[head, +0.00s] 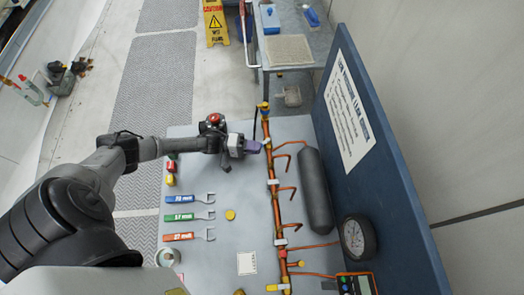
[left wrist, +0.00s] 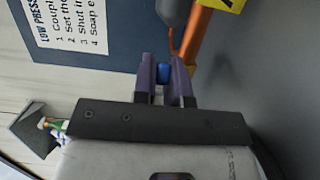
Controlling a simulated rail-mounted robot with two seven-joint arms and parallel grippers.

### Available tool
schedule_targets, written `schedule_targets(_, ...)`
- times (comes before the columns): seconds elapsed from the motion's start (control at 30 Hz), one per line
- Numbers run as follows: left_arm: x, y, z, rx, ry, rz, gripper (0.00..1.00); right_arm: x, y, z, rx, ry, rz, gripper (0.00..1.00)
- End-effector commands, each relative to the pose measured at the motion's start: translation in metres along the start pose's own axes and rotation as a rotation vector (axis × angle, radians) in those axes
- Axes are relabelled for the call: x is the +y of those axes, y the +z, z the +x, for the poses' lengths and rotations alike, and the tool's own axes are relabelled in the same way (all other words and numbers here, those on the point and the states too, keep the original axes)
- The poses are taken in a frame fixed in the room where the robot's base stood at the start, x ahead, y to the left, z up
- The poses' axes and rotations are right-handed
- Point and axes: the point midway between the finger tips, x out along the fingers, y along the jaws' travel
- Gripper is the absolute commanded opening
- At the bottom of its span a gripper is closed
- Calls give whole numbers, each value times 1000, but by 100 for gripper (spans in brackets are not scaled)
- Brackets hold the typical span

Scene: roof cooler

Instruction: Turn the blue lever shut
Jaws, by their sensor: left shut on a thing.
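My left gripper (head: 254,146) reaches in from the left to the upper part of the copper pipe (head: 276,205). In the left wrist view its purple fingers (left wrist: 163,62) are shut on the blue lever (left wrist: 163,75), and only a short blue piece shows between them. The lever is hidden by the gripper in the head view, so its angle to the pipe cannot be told. The orange pipe (left wrist: 199,38) shows just beyond the fingers in the left wrist view. My right gripper is in neither view.
A grey cylinder (head: 316,190) lies right of the pipe, before a blue panel (head: 345,70) with a printed sheet. A round gauge (head: 354,238) and meter (head: 357,284) are lower right.

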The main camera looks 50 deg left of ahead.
Motion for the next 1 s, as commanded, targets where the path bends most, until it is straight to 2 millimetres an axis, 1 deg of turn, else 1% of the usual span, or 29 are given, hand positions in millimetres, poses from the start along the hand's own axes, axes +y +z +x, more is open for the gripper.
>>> schedule_targets(0.03,-1,-1,-1,-10,0,1,0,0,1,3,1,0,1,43)
schedule_targets(0.13,-1,-1,-2,-25,0,0,0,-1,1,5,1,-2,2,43)
schedule_targets(0.57,0,-2,-3,-34,0,1,0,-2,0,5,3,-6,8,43)
schedule_targets(0.6,0,-2,-3,-34,0,1,14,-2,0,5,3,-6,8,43)
schedule_targets(0.7,0,-2,-3,-33,0,1,23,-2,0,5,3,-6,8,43)
schedule_targets(0.9,0,-2,-3,-33,0,1,23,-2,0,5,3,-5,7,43)
schedule_targets(1.0,0,-2,-7,-33,-1,0,23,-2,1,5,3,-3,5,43)
